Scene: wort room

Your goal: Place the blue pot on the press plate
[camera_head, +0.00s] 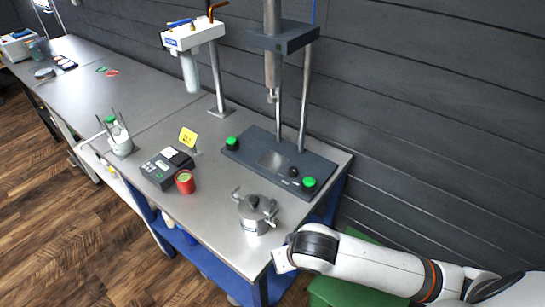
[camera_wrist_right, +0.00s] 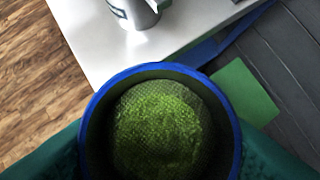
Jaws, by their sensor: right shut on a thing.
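The blue pot (camera_wrist_right: 98,102) fills the lower middle of the right wrist view, its blue rim open towards the camera and green, grainy contents inside. My right gripper (camera_wrist_right: 158,150) is shut on it, with a teal finger at each side. In the head view my right wrist (camera_head: 284,258) is beside the near right corner of the table, and the pot cannot be made out there. The press plate (camera_head: 271,160) is a bare metal square on the dark base of the press, between two green buttons. My left gripper is not in view.
A lidded metal pot (camera_head: 254,222) with side clamps stands on the table (camera_head: 215,210) between my right wrist and the press. A red tin (camera_head: 185,183) and a dark device (camera_head: 162,168) stand left. The press column (camera_head: 271,50) rises above the plate. A green box (camera_head: 345,292) is below my arm.

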